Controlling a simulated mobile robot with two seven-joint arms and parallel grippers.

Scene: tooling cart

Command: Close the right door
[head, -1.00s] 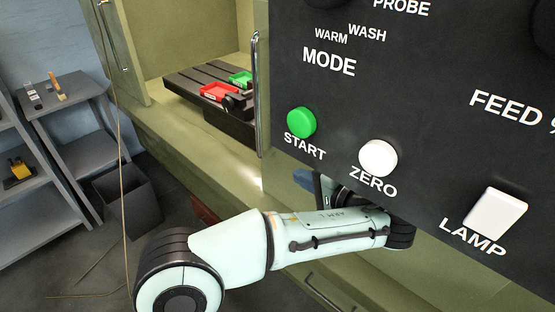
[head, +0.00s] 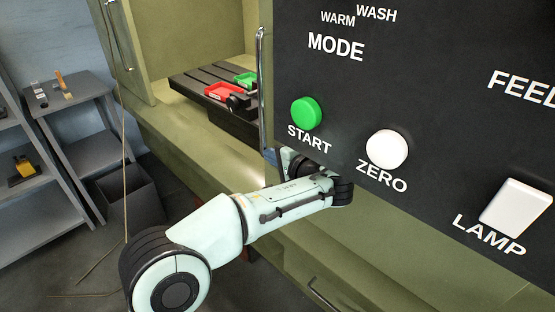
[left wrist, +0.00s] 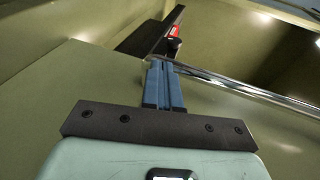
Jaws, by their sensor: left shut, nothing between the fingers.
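The right door shows in the head view mainly as its edge and long upright metal handle (head: 262,90), beside the opening of the olive machine; the black control panel hides most of it. In the left wrist view the handle (left wrist: 235,90) runs across an olive panel, with the machine's interior beyond. My left gripper (left wrist: 161,66) is shut and empty, its blue fingers together beside the near end of the handle. I cannot tell whether they touch it. In the head view only a bit of blue finger (head: 269,156) shows below the handle. My right gripper is out of view.
The control panel (head: 420,120) fills the right of the head view, close to my left arm. The left door (head: 128,60) stands open. Grey shelves and a bin stand left.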

